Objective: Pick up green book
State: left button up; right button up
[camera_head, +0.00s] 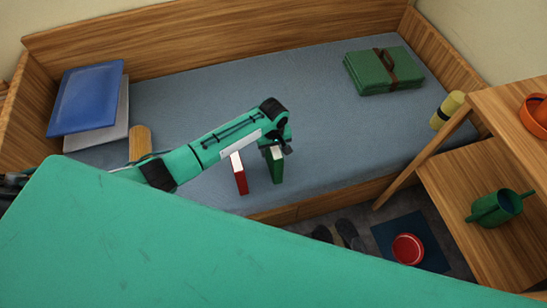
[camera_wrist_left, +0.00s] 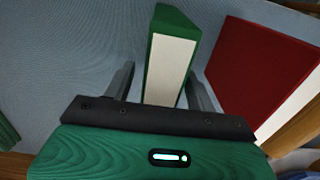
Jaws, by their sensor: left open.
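The green book (camera_head: 275,165) stands upright on the blue bed, near its front edge. In the left wrist view the green book (camera_wrist_left: 168,60) shows its pale page side between the two fingers. My left gripper (camera_head: 280,147) is at the top of the green book. Its fingers (camera_wrist_left: 158,85) are open, one on each side of the book, and I see no firm grip on it. A red book (camera_head: 239,172) stands just left of the green one, and it shows large at the right of the left wrist view (camera_wrist_left: 255,65). My right gripper is not in view.
A folded green blanket (camera_head: 370,73) with a brown strap lies at the back right of the bed. Blue and grey pillows (camera_head: 88,98) lie at the left. A yellow cylinder (camera_head: 447,110) is near the right bed end. A wooden shelf (camera_head: 460,165) holds a green watering can (camera_head: 495,208).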

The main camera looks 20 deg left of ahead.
pick_arm(q)
jog(key=shift+f, duration=0.85)
jog(key=shift+c, duration=0.5)
jog(key=c, duration=1.1)
grip_shut()
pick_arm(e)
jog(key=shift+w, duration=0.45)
pick_arm(q)
jog(key=shift+r, duration=0.2)
